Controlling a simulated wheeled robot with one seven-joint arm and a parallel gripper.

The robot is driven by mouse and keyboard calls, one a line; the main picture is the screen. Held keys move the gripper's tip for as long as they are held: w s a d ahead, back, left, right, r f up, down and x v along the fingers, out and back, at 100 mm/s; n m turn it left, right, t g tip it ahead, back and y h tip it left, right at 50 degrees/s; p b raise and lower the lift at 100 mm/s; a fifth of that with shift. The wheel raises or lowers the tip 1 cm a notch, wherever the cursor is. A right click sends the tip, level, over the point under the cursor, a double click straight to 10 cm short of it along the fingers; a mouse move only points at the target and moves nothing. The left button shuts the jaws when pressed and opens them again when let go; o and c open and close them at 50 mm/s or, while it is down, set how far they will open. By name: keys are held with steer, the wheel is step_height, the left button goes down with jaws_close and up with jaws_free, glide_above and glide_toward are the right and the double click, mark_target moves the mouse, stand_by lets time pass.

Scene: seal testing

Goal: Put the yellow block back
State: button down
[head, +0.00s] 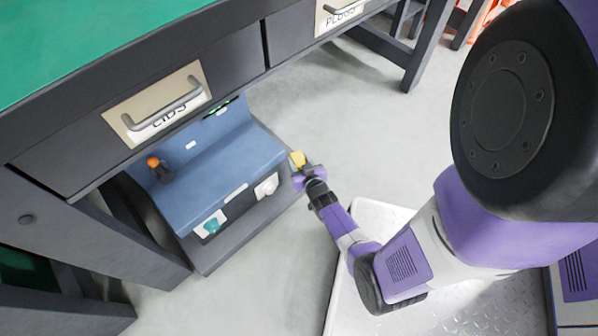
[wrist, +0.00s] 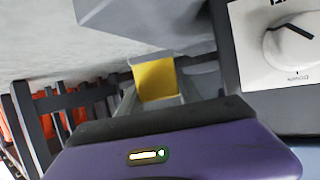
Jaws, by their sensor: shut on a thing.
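The yellow block (head: 297,159) is at the end of my gripper (head: 300,168), low over the floor beside the right end of the blue machine (head: 215,170). In the wrist view the yellow block (wrist: 155,79) sits between the two fingers of my gripper (wrist: 155,85), which are shut on it. The block is held clear of the floor. A white dial (wrist: 292,38) on the machine shows close at the right of the wrist view. My fingers look apart from the machine.
The blue machine stands on a grey base (head: 205,262) under a green-topped bench (head: 70,45) with drawers marked LIDS (head: 157,104) and PLUGS (head: 340,14). An orange knob (head: 153,162) and a teal knob (head: 211,226) show on the machine. Open floor (head: 345,110) lies behind my gripper.

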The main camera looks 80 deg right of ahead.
steer(key=shift+f+b, duration=1.7)
steer(key=shift+f, duration=0.7)
steer(key=shift+r, duration=0.1)
steer(key=c, duration=0.8)
jaws_free()
